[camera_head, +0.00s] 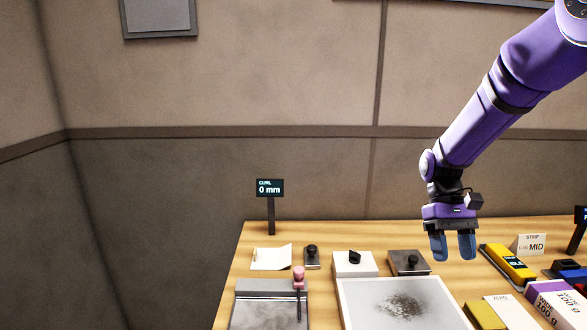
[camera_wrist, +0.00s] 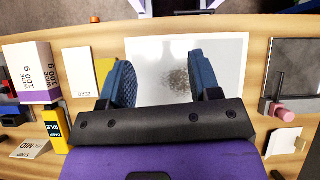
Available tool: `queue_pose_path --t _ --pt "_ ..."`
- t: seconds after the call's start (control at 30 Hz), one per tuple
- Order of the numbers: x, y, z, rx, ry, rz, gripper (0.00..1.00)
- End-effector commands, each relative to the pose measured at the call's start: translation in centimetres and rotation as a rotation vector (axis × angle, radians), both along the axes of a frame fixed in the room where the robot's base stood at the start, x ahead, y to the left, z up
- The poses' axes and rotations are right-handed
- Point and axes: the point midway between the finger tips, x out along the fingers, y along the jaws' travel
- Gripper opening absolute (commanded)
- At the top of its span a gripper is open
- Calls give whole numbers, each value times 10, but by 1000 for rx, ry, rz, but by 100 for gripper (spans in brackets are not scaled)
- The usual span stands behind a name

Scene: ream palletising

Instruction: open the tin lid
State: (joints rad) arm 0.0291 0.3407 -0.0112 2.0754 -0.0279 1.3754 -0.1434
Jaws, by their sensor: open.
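No label marks the tin. In the head view, a dark box with a black knob on top (camera_head: 408,262) and a white box with a black knob (camera_head: 354,264) stand side by side on the table; I cannot tell which is the tin. The top of each looks closed. My gripper (camera_head: 453,246) is open and empty, pointing down, above and to the right of the dark box. The wrist view shows its two blue fingers spread apart (camera_wrist: 160,85). Both knobbed boxes are hidden in the wrist view.
A pale sheet with a dark powdery patch (camera_head: 360,305) lies in front of the boxes. A grey plate with a pink-knobbed tool (camera_head: 298,279) is at left. A yellow device (camera_head: 508,263), a STRIP card (camera_head: 529,243) and several cartons (camera_head: 553,301) crowd the right. A "0 mm" sign (camera_head: 270,188) stands behind.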

Motion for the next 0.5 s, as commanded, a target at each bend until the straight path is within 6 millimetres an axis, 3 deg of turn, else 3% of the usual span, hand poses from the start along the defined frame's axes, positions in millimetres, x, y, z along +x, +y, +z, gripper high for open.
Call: queue_pose_path --t 0.2,0.5 --pt "-26 5 49 -12 -191 -16 57" --pt "-69 11 99 -22 -445 -41 57"
